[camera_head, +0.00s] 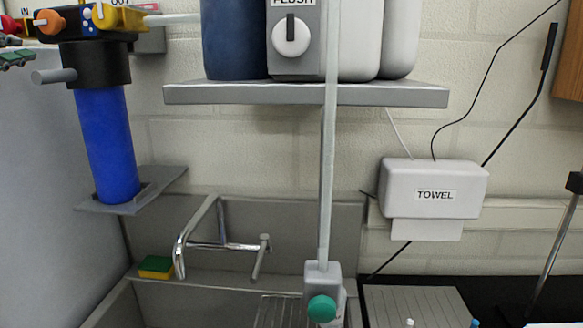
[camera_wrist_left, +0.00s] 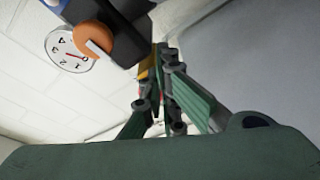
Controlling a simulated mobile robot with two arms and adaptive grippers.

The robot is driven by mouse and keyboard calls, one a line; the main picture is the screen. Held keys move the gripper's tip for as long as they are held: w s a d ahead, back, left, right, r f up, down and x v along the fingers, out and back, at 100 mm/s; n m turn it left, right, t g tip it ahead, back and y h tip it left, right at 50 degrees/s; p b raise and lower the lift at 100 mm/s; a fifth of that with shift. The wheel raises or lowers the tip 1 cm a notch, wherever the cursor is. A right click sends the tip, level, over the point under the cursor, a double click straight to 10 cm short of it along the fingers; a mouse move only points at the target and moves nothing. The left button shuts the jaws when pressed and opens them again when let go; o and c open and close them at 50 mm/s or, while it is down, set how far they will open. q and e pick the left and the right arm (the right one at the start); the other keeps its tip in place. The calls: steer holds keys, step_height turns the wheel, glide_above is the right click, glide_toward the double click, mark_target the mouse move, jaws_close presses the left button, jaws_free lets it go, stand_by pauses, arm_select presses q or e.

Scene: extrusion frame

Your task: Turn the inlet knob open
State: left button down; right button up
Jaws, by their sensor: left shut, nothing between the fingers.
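In the left wrist view the orange knob (camera_wrist_left: 92,38) shows at the upper left, with a lighter notch facing down. My left gripper (camera_head: 18,58) is at the left edge of the head view, below and left of the knob and apart from it. In the wrist view its green fingers (camera_wrist_left: 165,62) come together, shut and empty, to the right of the knob. My right gripper is not in view.
A blue filter housing (camera_head: 107,145) hangs below the black head. A yellow part (camera_head: 112,18) is right of the knob under the OUT label. A grey pipe stub (camera_head: 53,76) sticks out left. A round gauge (camera_wrist_left: 70,50) is by the knob. A sink (camera_head: 290,210) lies below.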

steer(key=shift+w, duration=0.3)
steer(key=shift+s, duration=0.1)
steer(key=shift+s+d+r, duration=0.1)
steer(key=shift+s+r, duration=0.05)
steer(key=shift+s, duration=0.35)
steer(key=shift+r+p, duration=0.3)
steer(key=shift+p, duration=0.15)
